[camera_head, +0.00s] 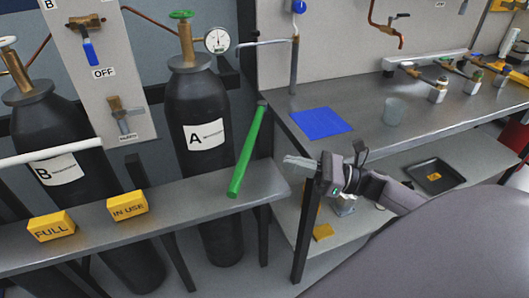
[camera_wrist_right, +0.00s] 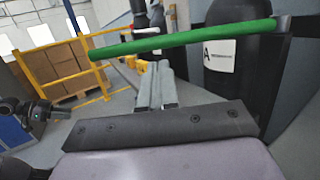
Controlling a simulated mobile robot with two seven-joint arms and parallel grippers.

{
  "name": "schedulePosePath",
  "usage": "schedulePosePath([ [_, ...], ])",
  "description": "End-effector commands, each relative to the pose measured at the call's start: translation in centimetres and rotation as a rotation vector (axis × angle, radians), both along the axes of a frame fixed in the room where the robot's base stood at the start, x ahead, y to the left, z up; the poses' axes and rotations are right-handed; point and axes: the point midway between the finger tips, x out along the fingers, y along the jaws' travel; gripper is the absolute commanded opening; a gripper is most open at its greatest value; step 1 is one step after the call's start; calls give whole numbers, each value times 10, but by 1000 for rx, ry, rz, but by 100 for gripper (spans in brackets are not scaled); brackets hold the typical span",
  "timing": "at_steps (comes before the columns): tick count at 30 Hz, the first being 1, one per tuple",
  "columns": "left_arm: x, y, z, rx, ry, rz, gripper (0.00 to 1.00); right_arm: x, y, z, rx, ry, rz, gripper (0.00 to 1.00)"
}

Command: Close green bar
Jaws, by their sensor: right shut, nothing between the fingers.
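The green bar (camera_head: 247,152) is a long round rod. Its far end meets a dark post at the left end of the steel bench, and its free end points toward me above the narrow shelf, right of cylinder A (camera_head: 195,110). In the right wrist view the green bar (camera_wrist_right: 180,40) crosses the top, its post end at right. My right gripper (camera_head: 288,162) is shut and empty, right of the bar and apart from it in the head view. Its fingers (camera_wrist_right: 155,85) show below the bar in the wrist view.
A white bar (camera_head: 50,151) crosses cylinder B at left. Yellow FULL (camera_head: 51,228) and IN USE (camera_head: 127,206) blocks stand on the shelf. The steel bench (camera_head: 365,130) holds a blue mat (camera_head: 321,121) and a cup (camera_head: 395,111). A black tray (camera_head: 436,176) lies below.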

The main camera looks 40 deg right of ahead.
Motion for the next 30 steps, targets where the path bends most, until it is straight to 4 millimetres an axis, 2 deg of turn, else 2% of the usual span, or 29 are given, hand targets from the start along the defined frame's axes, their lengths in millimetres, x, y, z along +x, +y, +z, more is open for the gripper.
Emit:
schedulePosePath([
  [6, 0, 0, 11, 0, 0, 0, 43, 27, 27, 11, 1, -2, 1, 0],
  [13, 0, 0, 18, 0, 0, 0, 43, 44, 45, 14, 1, 0, 0, 0],
  [30, 0, 0, 19, 0, -1, 0, 43, 49, 50, 13, 1, 2, -4, 0],
])
